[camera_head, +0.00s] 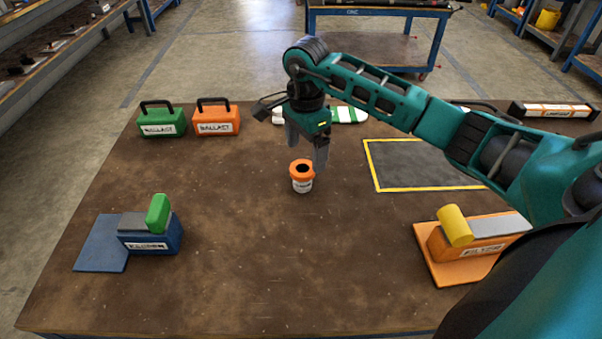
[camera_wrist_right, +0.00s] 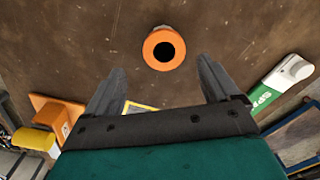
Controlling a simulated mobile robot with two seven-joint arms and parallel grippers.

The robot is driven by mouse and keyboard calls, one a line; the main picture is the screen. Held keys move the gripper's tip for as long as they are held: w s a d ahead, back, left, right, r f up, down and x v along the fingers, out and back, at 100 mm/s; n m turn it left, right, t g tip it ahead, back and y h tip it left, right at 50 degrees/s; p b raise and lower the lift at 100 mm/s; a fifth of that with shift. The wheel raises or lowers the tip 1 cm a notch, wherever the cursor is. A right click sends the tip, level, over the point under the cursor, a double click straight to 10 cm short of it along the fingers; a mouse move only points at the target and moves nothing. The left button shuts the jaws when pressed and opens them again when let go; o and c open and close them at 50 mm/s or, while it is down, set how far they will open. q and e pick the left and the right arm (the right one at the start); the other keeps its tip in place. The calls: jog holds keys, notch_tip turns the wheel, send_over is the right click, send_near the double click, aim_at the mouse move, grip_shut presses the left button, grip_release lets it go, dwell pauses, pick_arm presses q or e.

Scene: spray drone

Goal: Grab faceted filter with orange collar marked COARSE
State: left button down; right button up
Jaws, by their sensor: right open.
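A small white filter with an orange collar (camera_head: 302,176) stands upright near the middle of the brown table. A label shows on its white body, too small to read for certain. In the right wrist view the orange collar (camera_wrist_right: 164,48) shows as a ring around a dark hole, ahead of the fingertips. My right gripper (camera_head: 307,157) is open and empty, its fingers pointing down just above and behind the filter. In the wrist view the right gripper's fingers (camera_wrist_right: 160,80) are spread wide, with nothing between them. My left gripper is not in view.
A green ballast case (camera_head: 162,123) and an orange one (camera_head: 216,121) stand back left. A blue labelled block (camera_head: 150,240) is front left, an orange one (camera_head: 450,243) front right. A yellow-edged dark mat (camera_head: 420,165) lies right. A green-and-white object (camera_head: 348,115) lies behind my gripper.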

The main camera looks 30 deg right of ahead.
aim_at(303, 168)
jog(key=f, duration=0.8)
jog(key=shift+w+a+f, duration=0.1)
jog(key=shift+w+a, duration=0.05)
jog(key=shift+w, duration=0.15)
jog(key=c, duration=1.1)
